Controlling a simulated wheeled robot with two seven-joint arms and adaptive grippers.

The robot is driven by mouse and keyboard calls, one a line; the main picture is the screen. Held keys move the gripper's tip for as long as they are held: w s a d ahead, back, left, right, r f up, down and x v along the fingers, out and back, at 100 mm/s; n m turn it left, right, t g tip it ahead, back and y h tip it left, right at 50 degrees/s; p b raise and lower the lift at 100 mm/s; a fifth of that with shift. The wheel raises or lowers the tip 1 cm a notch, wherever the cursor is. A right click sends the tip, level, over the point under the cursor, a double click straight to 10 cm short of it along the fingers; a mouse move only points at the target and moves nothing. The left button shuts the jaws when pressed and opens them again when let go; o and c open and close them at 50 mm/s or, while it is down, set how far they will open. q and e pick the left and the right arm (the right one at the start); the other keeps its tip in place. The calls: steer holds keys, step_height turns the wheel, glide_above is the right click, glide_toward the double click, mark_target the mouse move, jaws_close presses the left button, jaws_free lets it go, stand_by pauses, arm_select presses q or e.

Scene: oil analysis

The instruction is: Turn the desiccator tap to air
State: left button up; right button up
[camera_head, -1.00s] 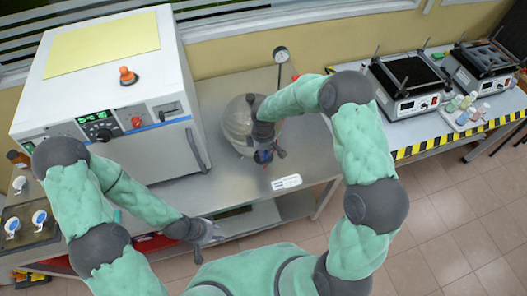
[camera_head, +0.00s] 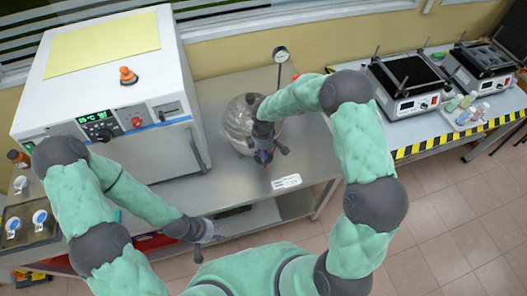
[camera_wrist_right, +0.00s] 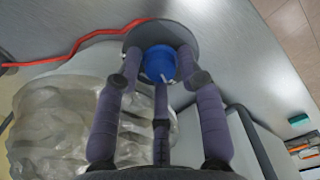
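The glass desiccator (camera_head: 238,122) stands on the steel bench in the head view; its clear wall (camera_wrist_right: 65,120) fills the lower left of the right wrist view. The blue tap knob (camera_wrist_right: 160,63) sits between the fingers of my right gripper (camera_wrist_right: 160,58). The fingers surround the knob closely, but I cannot tell whether they press on it. In the head view my right gripper (camera_head: 264,155) points down at the desiccator's front side and mostly hides the tap. My left gripper (camera_head: 207,236) is empty, fingers apart, near the bench's front edge, away from the desiccator.
A white oven (camera_head: 110,90) stands left of the desiccator. A pressure gauge (camera_head: 281,55) is behind it. A red hose (camera_wrist_right: 85,40) runs across the right wrist view. A white label (camera_head: 286,182) lies at the bench front. Hotplates (camera_head: 405,85) stand on the right table.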

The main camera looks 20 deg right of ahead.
step_height(320, 180, up, 12)
stand_by(0.7)
stand_by(0.4)
steer(key=s+a+f+m+y, duration=0.2)
steer(key=s+f+m, duration=0.7)
steer(key=s+f, duration=0.3)
steer(key=s+a+f+m+y, duration=0.2)
steer(key=s+f+m, duration=0.6)
steer(key=s+f, duration=0.4)
step_height(320, 180, down, 14)
steer(key=w+a+b, duration=0.1)
steer(key=b, duration=1.4)
steer(key=shift+w+n, duration=0.15)
steer(key=shift+n, duration=0.15)
